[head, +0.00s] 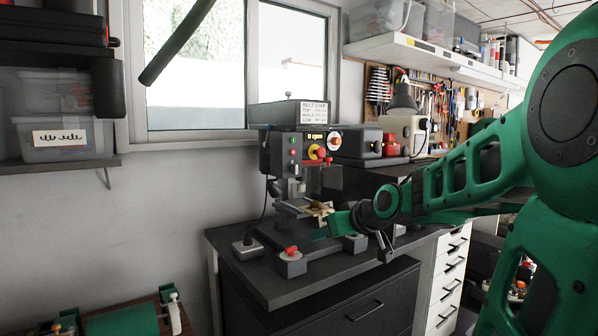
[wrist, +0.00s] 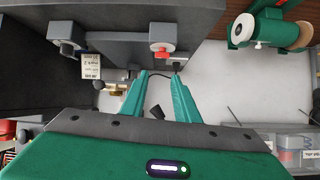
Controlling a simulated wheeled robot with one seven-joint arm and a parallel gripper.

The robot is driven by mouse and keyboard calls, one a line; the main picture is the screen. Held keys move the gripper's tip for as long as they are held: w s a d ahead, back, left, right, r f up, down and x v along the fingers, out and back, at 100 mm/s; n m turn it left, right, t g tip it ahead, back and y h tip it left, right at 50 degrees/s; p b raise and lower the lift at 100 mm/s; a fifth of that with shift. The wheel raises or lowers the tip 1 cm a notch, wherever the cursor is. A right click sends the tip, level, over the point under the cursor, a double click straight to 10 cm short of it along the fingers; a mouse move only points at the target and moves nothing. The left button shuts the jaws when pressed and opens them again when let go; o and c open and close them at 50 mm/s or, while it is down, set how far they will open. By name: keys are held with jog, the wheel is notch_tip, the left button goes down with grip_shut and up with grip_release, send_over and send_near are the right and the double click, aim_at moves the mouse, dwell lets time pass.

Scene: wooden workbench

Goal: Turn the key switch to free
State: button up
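The drill press (head: 293,165) stands on the dark bench in the head view. Its front panel carries small lights, a lit display, a red button on yellow (head: 317,152) and a round white dial with a red centre (head: 334,141). Which of these is the key switch is too small to tell. My gripper (wrist: 159,77) has its two green fingers apart with nothing between them. In the head view it is low in front of the press, below the panel, beside the press table.
A grey box with a red button (head: 291,255) sits at the bench front; it also shows in the wrist view (wrist: 162,50). A small grey box with a knob (head: 247,248) is left of it. A pale wood and brass piece (head: 318,209) lies on the press table.

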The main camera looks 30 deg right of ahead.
aim_at(297, 166)
jog(key=w+d+r+n+t, duration=0.1)
jog(key=w+d+r+t, duration=0.15)
jog(key=r, duration=0.45)
jog(key=w+d+r+t, duration=0.1)
jog(key=w+r+t, duration=0.25)
jog(key=r, duration=0.45)
jog(key=w, duration=1)
jog(key=shift+w+a+f, duration=0.1)
jog(key=shift+w+a, duration=0.1)
jog(key=shift+w, duration=0.1)
jog(key=shift+c, duration=0.3)
grip_shut()
